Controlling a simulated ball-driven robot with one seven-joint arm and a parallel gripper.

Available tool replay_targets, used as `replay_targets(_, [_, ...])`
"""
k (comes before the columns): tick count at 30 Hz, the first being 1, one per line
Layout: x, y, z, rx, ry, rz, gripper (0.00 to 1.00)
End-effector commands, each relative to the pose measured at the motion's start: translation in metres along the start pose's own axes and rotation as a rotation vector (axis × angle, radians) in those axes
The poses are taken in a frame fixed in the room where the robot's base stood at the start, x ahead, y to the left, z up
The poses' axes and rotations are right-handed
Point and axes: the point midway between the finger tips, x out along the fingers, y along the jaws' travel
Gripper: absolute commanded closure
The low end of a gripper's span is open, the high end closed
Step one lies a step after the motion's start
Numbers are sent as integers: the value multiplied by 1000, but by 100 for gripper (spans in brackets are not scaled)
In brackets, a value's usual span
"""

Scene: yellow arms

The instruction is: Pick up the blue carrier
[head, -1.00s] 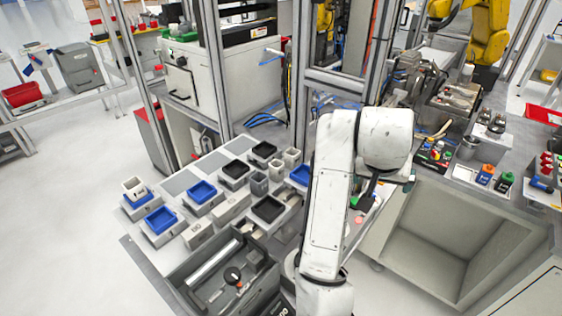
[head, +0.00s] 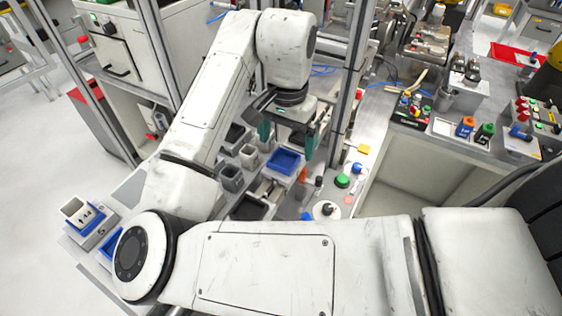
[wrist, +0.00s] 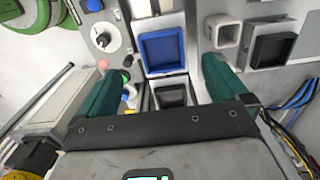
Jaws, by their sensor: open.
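A square blue carrier (head: 284,161) sits on a grey block at the right side of the carrier table. In the wrist view the blue carrier (wrist: 163,51) lies ahead, framed by the fingertips, its inside empty. My gripper (head: 288,146) has teal fingers and is open, pointing down over the blue carrier, with nothing between the fingers. In the wrist view my gripper (wrist: 163,66) has one finger on each side of the carrier's line, seemingly still above it. Another blue carrier (head: 90,222) stands at the far left with a light cup in it, and a further one is partly hidden by my arm.
Black carriers and grey cups (head: 231,178) stand left of the blue carrier. A panel with a green button (head: 342,181) and a knob (head: 326,210) lies to its right. A metal frame post (head: 343,85) rises close behind my gripper.

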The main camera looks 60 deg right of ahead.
Motion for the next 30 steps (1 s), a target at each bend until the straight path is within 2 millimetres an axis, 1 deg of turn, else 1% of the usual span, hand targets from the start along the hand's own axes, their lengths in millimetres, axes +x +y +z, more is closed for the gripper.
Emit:
replay_targets(1, [8, 0, 0, -2, 2, 3, 0])
replay_targets(3, [14, 0, 0, -2, 2, 2, 0])
replay_targets(8, [22, -1, 0, -1, 1, 1, 0])
replay_targets(10, [29, -2, 2, -3, 0, 0, 0])
replay_targets(15, [54, -5, 4, -3, 0, 2, 0])
replay_targets(18, [65, -5, 3, -2, 1, 0, 0])
replay_targets(21, [70, -5, 3, -1, 2, -1, 0])
replay_targets(27, [71, -5, 3, -1, 2, -2, 0])
replay_targets(30, [71, -5, 3, -1, 2, -2, 9])
